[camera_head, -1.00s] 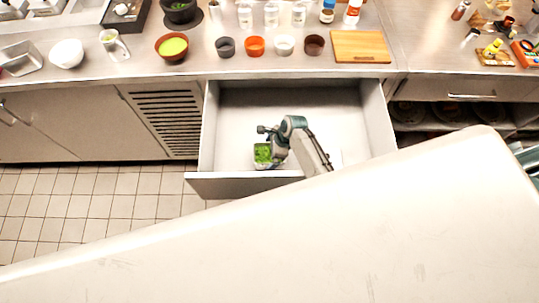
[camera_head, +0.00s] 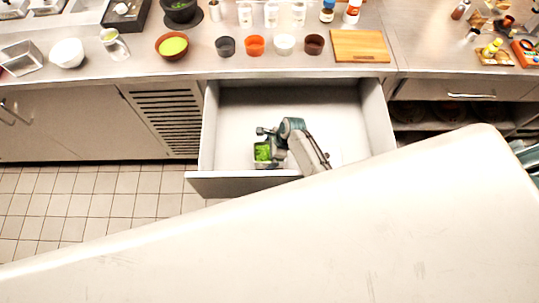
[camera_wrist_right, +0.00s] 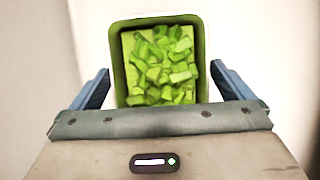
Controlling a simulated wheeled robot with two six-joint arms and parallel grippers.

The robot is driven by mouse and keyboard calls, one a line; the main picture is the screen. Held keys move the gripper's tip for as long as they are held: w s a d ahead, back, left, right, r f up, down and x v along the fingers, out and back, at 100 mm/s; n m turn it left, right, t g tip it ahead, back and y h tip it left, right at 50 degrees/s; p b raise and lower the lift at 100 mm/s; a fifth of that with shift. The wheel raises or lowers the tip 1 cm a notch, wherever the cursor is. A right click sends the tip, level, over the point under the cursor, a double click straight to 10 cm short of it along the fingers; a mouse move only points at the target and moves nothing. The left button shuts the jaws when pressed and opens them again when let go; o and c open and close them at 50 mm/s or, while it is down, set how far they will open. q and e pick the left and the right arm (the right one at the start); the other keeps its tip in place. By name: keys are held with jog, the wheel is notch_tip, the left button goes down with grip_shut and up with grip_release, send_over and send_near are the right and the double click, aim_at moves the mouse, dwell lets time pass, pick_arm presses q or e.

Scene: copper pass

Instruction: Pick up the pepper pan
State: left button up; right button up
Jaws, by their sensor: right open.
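The pepper pan (camera_head: 263,152) is a small pan of chopped green pepper inside the open drawer, near its front wall. In the right wrist view the pan (camera_wrist_right: 117,70) shows its rim and green pieces just ahead of the gripper. My right gripper (camera_wrist_right: 160,88) is open, with one blue finger on each side of the pan and a gap visible at each side. In the head view my right gripper (camera_head: 268,143) is down in the drawer at the pan, partly covering it. I cannot tell whether a finger touches the pan. My left gripper is not in view.
The drawer (camera_head: 240,110) is pulled out, and its floor is otherwise bare.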

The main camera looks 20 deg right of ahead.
jog(key=shift+c, duration=0.2)
jog(key=c, duration=1.1)
jog(key=shift+r, duration=0.1)
